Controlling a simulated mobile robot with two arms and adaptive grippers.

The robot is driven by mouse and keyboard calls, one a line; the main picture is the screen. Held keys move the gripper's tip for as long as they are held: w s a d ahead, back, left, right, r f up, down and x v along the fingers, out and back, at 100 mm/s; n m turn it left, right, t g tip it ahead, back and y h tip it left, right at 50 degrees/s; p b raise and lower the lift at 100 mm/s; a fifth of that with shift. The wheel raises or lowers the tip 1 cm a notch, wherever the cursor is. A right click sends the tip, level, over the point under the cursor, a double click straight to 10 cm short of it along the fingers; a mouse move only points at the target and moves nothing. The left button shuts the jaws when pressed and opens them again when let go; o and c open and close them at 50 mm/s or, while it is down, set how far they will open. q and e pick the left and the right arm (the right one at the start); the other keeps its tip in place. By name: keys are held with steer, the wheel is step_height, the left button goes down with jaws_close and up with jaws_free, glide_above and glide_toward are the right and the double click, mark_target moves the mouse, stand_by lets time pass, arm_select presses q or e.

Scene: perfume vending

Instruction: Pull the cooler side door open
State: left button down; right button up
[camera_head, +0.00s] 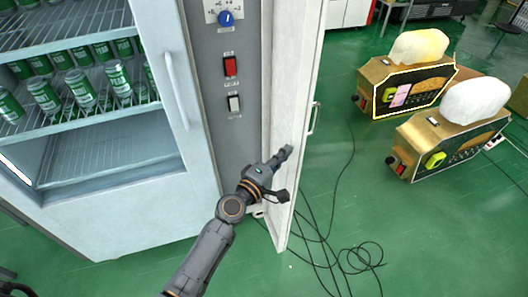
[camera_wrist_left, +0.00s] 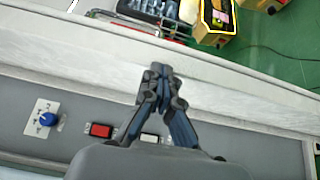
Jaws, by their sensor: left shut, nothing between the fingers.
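The cooler's white side door (camera_head: 295,85) stands open at an angle, showing the grey control panel (camera_head: 215,130) behind it. Its outer handle (camera_head: 314,118) is on the right face. My left gripper (camera_head: 286,153) is shut and empty, on the inner side of the door, between panel and door. In the left wrist view the closed fingertips (camera_wrist_left: 158,72) overlap the door's pale inner face (camera_wrist_left: 220,88); I cannot tell whether they touch it. The panel (camera_wrist_left: 75,110) with its blue knob and red and white switches lies behind the fingers. My right gripper is not in view.
The cooler's glass front door handle (camera_head: 176,90) is to the left, with green cans on shelves. Two gold machines with white tops (camera_head: 405,85) (camera_head: 455,140) stand to the right. Black cables (camera_head: 330,245) lie on the green floor beside the door.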

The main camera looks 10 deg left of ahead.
mark_target(301, 146)
arm_select(q)
steer(key=shift+w+d, duration=0.25)
steer(key=shift+d, duration=0.55)
steer(key=shift+w+d, duration=0.25)
steer(key=shift+d, duration=0.55)
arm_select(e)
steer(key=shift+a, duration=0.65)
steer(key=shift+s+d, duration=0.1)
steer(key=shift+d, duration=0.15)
arm_select(q)
steer(key=shift+a+f, duration=0.1)
steer(key=shift+a, duration=0.05)
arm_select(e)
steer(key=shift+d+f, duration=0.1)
